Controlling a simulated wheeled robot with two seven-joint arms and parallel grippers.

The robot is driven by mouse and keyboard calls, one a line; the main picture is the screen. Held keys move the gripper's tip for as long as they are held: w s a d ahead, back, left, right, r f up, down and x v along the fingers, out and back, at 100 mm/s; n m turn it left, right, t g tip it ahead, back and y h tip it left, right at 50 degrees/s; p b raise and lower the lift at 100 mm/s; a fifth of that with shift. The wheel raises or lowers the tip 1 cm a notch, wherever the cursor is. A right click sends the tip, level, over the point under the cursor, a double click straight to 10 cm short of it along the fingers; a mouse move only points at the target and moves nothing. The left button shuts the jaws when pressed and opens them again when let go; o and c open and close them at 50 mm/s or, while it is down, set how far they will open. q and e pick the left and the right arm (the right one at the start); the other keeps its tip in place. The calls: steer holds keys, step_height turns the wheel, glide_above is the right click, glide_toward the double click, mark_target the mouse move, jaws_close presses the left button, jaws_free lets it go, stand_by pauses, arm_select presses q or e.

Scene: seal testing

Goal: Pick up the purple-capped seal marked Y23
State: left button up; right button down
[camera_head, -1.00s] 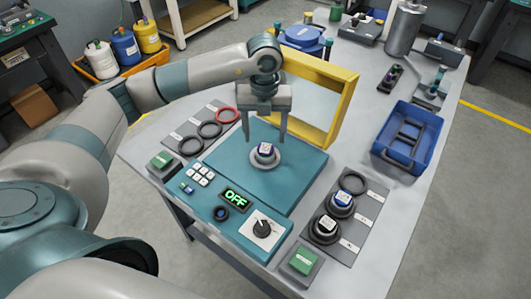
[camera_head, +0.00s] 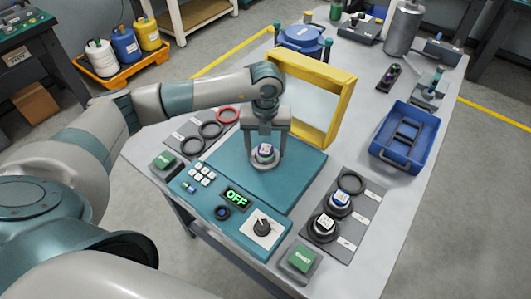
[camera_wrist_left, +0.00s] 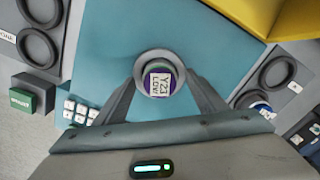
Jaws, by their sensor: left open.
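The purple-capped seal (camera_head: 265,151) stands on the teal test plate, in a grey ring-shaped seat. In the left wrist view the seal (camera_wrist_left: 159,80) shows a white label reading Y23 with a second line below it. My left gripper (camera_head: 266,154) is open, pointing down, with one finger on each side of the seal. In the wrist view its fingers (camera_wrist_left: 160,88) flank the seal and its seat; whether they touch it I cannot tell. My right gripper is not in view.
The teal tester (camera_head: 285,185) has a display reading OFF and a knob. A yellow frame (camera_head: 331,112) stands close behind the gripper. A blue bin (camera_head: 432,137) stands at the right.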

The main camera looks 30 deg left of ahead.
mark_target(266, 147)
arm_select(q)
steer(key=shift+c, duration=0.6)
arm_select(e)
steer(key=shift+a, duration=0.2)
arm_select(q)
steer(key=c, duration=1.4)
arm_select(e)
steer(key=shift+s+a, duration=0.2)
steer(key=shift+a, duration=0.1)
arm_select(q)
steer(key=shift+r, duration=0.15)
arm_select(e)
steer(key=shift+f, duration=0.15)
